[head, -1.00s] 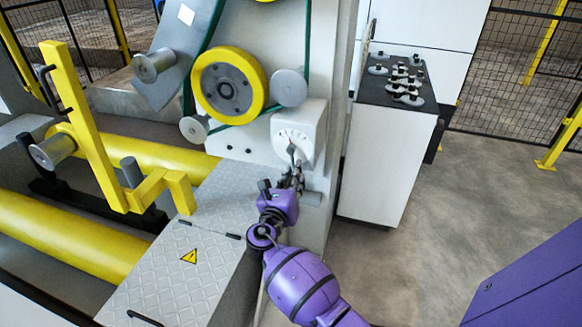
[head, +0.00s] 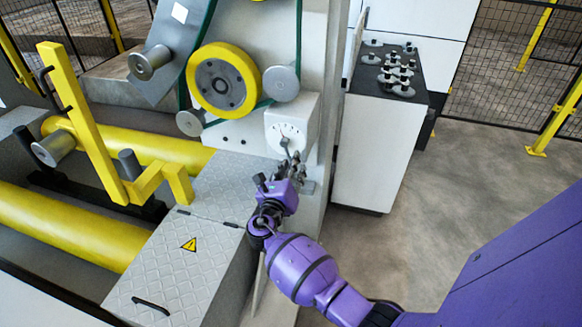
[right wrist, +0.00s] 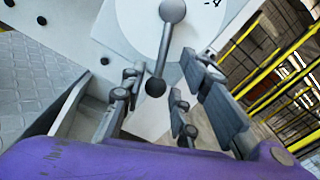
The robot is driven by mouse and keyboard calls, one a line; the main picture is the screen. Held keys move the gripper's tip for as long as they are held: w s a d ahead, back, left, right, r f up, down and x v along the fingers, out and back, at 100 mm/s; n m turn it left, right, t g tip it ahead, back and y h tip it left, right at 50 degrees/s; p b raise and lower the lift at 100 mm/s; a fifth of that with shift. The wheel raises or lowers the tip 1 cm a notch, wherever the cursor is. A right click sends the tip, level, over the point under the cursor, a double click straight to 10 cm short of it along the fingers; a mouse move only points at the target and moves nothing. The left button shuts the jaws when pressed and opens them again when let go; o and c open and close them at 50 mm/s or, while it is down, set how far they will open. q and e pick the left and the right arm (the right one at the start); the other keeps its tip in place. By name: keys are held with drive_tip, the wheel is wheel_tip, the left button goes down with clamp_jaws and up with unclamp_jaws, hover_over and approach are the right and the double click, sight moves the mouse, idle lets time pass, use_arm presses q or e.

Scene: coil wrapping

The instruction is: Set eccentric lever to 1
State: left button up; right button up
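The eccentric lever (head: 285,144) is a small dark handle on a white round dial (head: 289,135), fixed to a pale box on the machine's front. In the right wrist view the lever (right wrist: 163,52) is a grey rod with a round hub at the top and a dark ball knob at its lower end. The dial's numbers are too small to read. My right gripper (head: 292,158) is just in front of and below the dial. In the right wrist view its fingers (right wrist: 165,85) are spread apart, with the ball knob between them, apparently not touching. My left gripper is not in view.
A yellow wheel (head: 224,80) and grey rollers sit above left of the dial. A tread-plate cover (head: 200,250) lies below left. A white cabinet (head: 372,160) with small parts on its black top stands to the right. The floor at right is clear.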

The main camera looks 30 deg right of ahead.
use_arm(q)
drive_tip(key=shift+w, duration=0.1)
use_arm(e)
drive_tip(key=v, duration=1.2)
